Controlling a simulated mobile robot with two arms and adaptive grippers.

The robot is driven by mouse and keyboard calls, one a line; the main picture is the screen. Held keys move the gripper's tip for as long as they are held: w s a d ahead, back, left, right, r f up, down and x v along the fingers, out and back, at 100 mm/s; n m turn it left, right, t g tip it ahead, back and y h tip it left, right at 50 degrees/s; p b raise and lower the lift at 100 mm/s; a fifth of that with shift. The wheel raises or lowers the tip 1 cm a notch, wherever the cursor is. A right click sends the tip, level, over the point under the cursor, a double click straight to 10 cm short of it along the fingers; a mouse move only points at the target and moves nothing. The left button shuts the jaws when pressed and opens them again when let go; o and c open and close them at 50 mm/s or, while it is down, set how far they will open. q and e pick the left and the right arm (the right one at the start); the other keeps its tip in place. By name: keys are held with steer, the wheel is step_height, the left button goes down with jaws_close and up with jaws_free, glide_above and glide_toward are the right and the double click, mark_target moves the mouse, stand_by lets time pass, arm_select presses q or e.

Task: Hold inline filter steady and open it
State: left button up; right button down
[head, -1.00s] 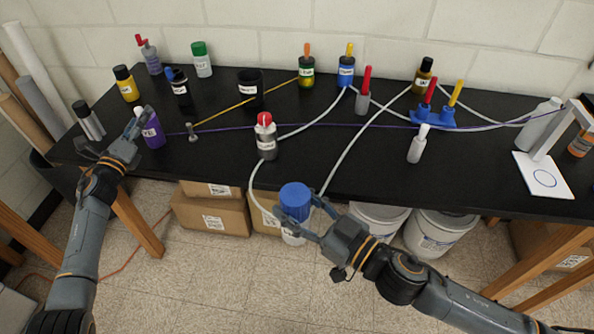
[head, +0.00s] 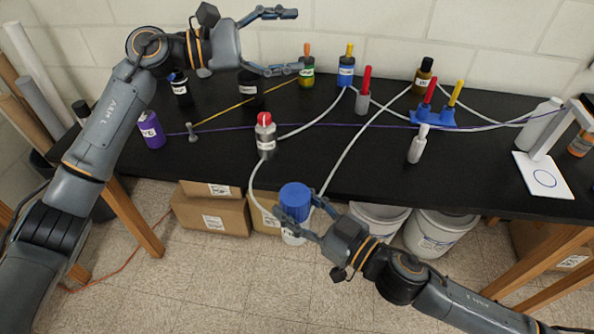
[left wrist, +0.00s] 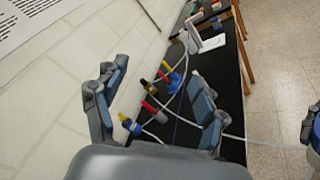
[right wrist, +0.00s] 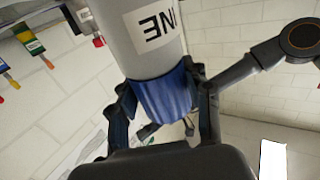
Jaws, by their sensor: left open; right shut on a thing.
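The inline filter has a ribbed blue cap (head: 295,200) and a pale body (head: 292,238), with white tubing running to it. It hangs in front of the table's front edge in the head view. My right gripper (head: 304,217) is shut on the filter. In the right wrist view, its fingers flank the blue cap (right wrist: 165,93), and the grey labelled body (right wrist: 150,35) shows beyond it. My left gripper (head: 285,42) is open and empty, raised high above the back of the table, well away from the filter. In the left wrist view, its fingers (left wrist: 155,105) are spread with nothing between them.
The black table (head: 215,160) carries several bottles, including a purple one (head: 151,130) and a red-capped one (head: 265,135). White tubes and purple and yellow cords (head: 235,107) cross it. Cardboard boxes (head: 213,218) and white buckets (head: 438,232) stand below.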

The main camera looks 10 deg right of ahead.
arm_select(q)
steer(key=s+d+f+m+g+y, duration=0.2)
steer(key=s+d+m+g+y, duration=0.1)
steer(key=s+d+m, duration=0.3)
steer(key=m+y, duration=1)
steer(key=y, duration=0.4)
glide_above(297, 194)
steer(key=shift+t, duration=0.3)
steer(key=f, duration=1.2)
steer(key=shift+s+d+f, duration=0.1)
steer(key=shift+d+f, duration=0.1)
steer(key=shift+f, duration=0.15)
steer(key=shift+a+f+m, duration=0.2)
steer(key=shift+f+m, duration=0.1)
step_height(297, 194, down, 8)
steer(key=shift+r, duration=0.25)
steer(key=shift+c, duration=0.4)
